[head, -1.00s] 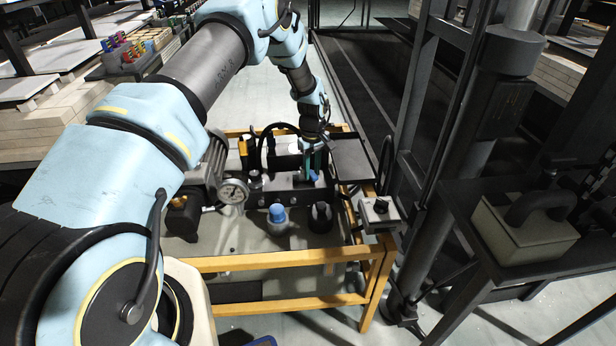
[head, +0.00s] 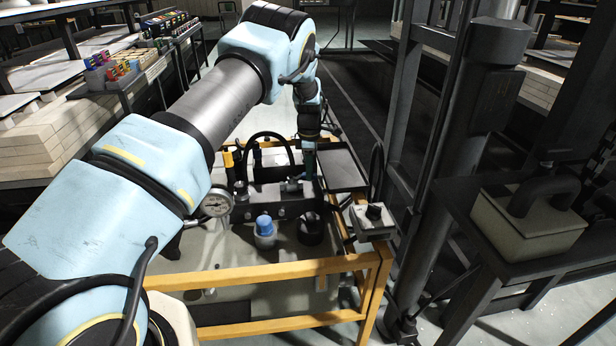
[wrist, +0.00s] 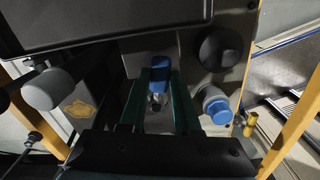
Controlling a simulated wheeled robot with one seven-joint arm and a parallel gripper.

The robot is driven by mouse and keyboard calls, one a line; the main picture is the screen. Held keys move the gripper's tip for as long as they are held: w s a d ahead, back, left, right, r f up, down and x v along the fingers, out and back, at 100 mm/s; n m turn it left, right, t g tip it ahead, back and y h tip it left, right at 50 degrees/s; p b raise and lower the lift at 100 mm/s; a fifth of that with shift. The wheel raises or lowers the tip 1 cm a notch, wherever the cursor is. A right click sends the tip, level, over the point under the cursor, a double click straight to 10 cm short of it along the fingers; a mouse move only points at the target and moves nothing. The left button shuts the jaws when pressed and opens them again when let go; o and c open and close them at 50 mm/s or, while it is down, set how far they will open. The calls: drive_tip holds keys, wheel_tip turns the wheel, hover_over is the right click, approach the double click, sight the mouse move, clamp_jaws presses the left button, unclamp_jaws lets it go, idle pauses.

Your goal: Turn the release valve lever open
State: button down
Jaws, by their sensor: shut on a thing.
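The release valve lever shows in the wrist view as a short bar with a blue grip (wrist: 160,62), in front of the valve block. My gripper (wrist: 161,84) has its two dark green fingers on either side of the grip and is shut on it. In the head view my gripper (head: 309,166) points down at the far side of the hydraulic unit, above the dark valve block (head: 262,211). There the lever is mostly hidden by my gripper, so its angle cannot be told.
A blue-capped fitting (head: 264,226) and a black knob (head: 310,232) stand in front of the block. A gauge (head: 216,204) is at left, a switch box (head: 372,220) at right. A yellow frame (head: 270,272) surrounds the unit. A dark flat plate (wrist: 110,22) crosses the wrist view's top.

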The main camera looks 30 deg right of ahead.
drive_tip(key=shift+w+d+n+b, duration=0.2)
drive_tip(key=shift+w+n, duration=0.15)
drive_tip(key=shift+n, duration=0.3)
drive_tip(key=shift+w+d+n+b, duration=0.1)
drive_tip(key=shift+w+n+b, duration=0.15)
drive_tip(key=shift+n, duration=0.4)
drive_tip(key=shift+w, duration=0.1)
drive_tip(key=c, duration=0.6)
unclamp_jaws()
drive_tip(key=shift+r, duration=0.1)
wheel_tip(320, 180, up, 11)
drive_tip(key=shift+f+b, duration=0.2)
drive_tip(key=shift+b, duration=0.1)
drive_tip(key=shift+a, duration=0.1)
